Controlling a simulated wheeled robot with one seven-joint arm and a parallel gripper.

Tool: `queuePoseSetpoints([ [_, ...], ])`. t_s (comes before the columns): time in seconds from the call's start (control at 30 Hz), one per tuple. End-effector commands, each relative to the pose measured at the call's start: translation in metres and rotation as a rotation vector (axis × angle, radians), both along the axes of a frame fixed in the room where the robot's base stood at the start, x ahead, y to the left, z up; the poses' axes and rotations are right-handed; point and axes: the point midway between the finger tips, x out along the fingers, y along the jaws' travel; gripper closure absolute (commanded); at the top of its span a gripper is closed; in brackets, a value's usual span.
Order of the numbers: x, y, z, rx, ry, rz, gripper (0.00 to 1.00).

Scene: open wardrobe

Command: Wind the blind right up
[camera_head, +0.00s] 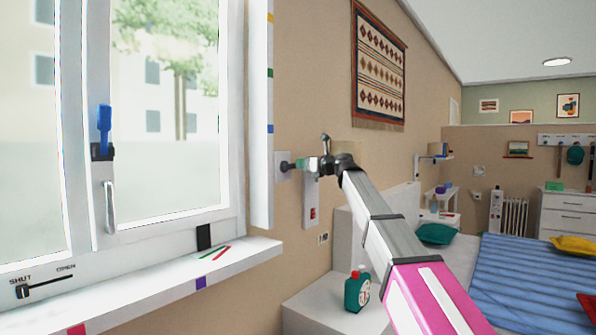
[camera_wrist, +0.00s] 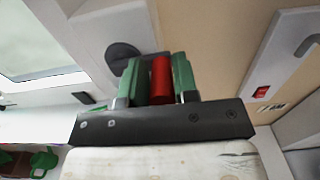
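The blind's winder shows as a dark round hub (camera_wrist: 122,57) on a pale wall plate in the wrist view, with a red cylindrical handle (camera_wrist: 161,80). In the head view the hub (camera_head: 285,166) is on the wall right of the window. My gripper (camera_head: 308,164) is at the winder; its green fingers (camera_wrist: 161,84) stand on both sides of the red handle with no clear gap, so it looks shut on it. The window (camera_head: 165,110) shows trees and a building above and a pale hazy area below. I cannot make out a blind's edge.
A white sill (camera_head: 140,285) juts out below the window, with a slider labelled SHUT (camera_head: 22,291) at its left. A red-switched wall plate (camera_head: 311,203) is below my gripper. A bed (camera_head: 525,270) is at right.

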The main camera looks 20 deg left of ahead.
Motion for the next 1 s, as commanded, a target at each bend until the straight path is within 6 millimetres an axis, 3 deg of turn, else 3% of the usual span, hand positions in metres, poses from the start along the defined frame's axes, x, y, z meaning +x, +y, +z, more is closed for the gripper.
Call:
queuePoseSetpoints([
  [0.37, -0.003, 0.001, 0.002, 0.0, 0.001, 0.004, 0.77],
  [0.63, -0.008, 0.003, 0.01, -0.001, 0.001, 0.005, 0.67],
  [1.0, -0.009, 0.003, 0.014, -0.001, 0.001, 0.005, 0.65],
])
